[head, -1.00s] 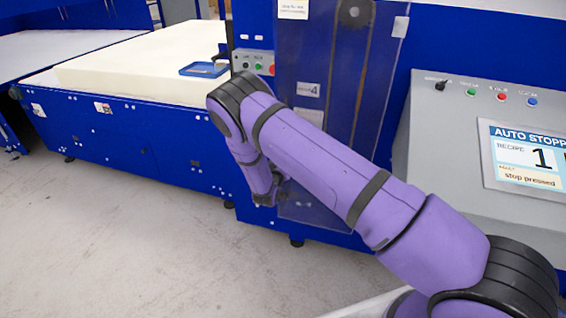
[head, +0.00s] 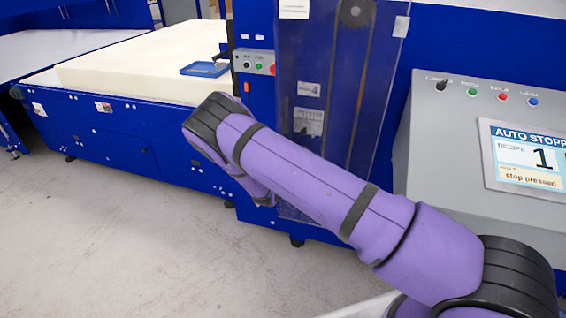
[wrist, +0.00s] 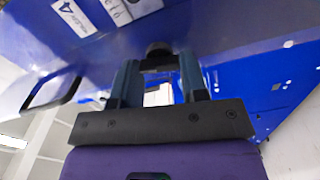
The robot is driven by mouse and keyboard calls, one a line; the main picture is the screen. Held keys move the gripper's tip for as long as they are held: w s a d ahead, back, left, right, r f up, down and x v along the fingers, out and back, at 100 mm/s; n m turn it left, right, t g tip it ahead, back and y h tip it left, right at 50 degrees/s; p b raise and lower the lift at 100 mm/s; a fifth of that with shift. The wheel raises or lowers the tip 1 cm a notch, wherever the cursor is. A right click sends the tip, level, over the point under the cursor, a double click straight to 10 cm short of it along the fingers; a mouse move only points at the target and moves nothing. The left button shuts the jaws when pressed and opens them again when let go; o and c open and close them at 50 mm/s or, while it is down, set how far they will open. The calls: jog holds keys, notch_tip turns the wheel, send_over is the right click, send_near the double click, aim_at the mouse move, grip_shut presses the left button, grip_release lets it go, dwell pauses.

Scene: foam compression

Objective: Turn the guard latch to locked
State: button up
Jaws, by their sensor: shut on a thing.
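In the wrist view the two fingers of my gripper (wrist: 158,80) are closed around a small dark latch knob (wrist: 158,52) on the blue machine face. Only the knob's rounded dark top shows clearly; the fingers hide its lower part, so I cannot tell which way the latch points. The clear guard panel (head: 322,165) hangs on the blue machine front in the head view. My purple forearm covers the guard's lower left part there, and my gripper and the latch are hidden behind it.
A grey console (head: 460,130) with a screen reading "AUTO STOPP…" and "stop pressed" stands at right. A cream foam block (head: 140,60) lies on the blue conveyor at left, with a blue tray (head: 204,69) on it. The floor (head: 120,240) in front is clear.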

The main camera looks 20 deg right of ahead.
jog(key=shift+n, duration=1.1)
jog(key=o, duration=0.9)
jog(key=shift+s+a+f, duration=0.1)
jog(key=v, duration=1)
jog(key=shift+s+a, duration=0.2)
jog(key=shift+s, duration=0.05)
jog(key=shift+w, duration=0.1)
